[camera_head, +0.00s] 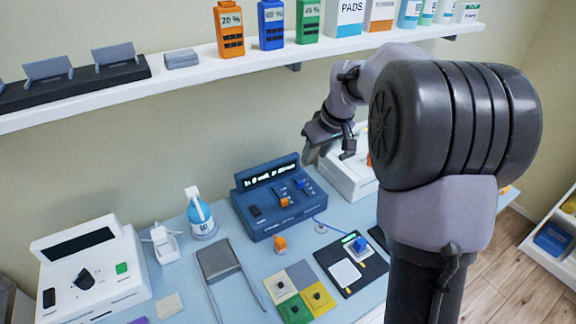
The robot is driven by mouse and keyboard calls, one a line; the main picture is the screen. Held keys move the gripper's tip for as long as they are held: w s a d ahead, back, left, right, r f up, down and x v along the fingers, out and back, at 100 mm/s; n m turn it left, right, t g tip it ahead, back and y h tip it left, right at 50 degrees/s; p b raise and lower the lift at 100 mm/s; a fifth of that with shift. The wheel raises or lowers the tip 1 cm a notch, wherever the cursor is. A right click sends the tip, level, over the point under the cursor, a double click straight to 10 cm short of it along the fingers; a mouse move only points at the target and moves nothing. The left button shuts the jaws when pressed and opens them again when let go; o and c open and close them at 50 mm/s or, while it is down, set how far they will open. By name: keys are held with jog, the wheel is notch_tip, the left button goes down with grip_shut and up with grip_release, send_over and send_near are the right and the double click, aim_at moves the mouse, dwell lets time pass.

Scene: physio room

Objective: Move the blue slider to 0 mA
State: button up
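A dark blue device (262,216) with a lit display (270,174) stands at the back of the table against the wall. Its display text is too small to read. On its sloped face a small blue slider (300,184) sits to the upper right of an orange slider (285,202). The scale marks cannot be read. My gripper (328,156) hangs in the air above and to the right of the device, its fingers apart and nothing seen between them. It appears clear of the slider.
A wall shelf (210,68) with bottles and boxes runs above. A white device (350,172) stands to the right, partly hidden by my arm. A pump bottle (200,214), white console (92,270), coloured pads (296,310) and a black board (338,277) are on the table.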

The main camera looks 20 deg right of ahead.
aim_at(300, 182)
jog(key=b+x, duration=0.4)
jog(key=x, duration=1.1)
jog(key=shift+a+f+b, duration=0.1)
jog(key=shift+f+b, duration=0.2)
jog(key=shift+b, duration=0.1)
grip_shut()
dwell(0.4)
